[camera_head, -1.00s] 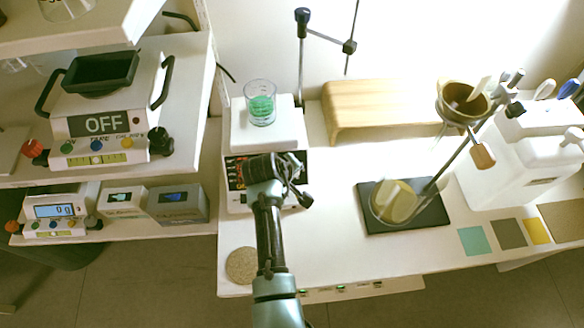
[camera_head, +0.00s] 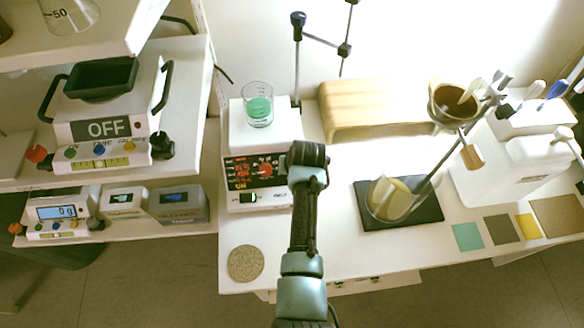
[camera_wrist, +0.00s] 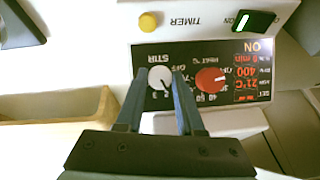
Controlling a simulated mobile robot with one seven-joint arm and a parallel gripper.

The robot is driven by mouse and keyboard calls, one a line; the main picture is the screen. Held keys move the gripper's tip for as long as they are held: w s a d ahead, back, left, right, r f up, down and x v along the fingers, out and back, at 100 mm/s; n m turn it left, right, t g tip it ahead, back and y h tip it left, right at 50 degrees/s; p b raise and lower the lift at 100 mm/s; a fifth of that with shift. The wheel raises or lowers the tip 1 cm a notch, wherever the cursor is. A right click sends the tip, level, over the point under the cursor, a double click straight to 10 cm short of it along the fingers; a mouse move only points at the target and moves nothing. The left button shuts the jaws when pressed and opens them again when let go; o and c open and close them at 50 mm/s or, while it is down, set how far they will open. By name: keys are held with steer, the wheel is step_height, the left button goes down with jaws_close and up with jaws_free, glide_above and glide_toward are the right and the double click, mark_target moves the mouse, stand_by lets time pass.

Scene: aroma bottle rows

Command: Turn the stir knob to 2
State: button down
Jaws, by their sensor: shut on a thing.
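The knob's exact pointer setting is too small to tell. The red heat knob (camera_wrist: 211,80) is beside the right finger. In the head view my gripper (camera_head: 305,157) covers the stir knob, while the red heat knob (camera_head: 267,169) and lit display (camera_head: 239,174) stay visible.
A beaker of green liquid (camera_head: 258,106) stands on the stirrer's white top (camera_head: 240,135). A wooden block (camera_head: 370,107) is behind on the right, and a dark stand base (camera_head: 425,213) with a glass vessel is right of my arm. A round cork mat (camera_head: 245,263) lies in front.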

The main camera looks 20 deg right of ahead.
steer(key=shift+m, duration=0.4)
steer(key=shift+w, duration=0.1)
steer(key=c, duration=0.5)
jaws_free()
steer(key=shift+r, duration=0.1)
steer(key=v, duration=0.8)
steer(key=p+v, duration=0.1)
steer(key=v, duration=0.4)
steer(key=shift+d, duration=0.3)
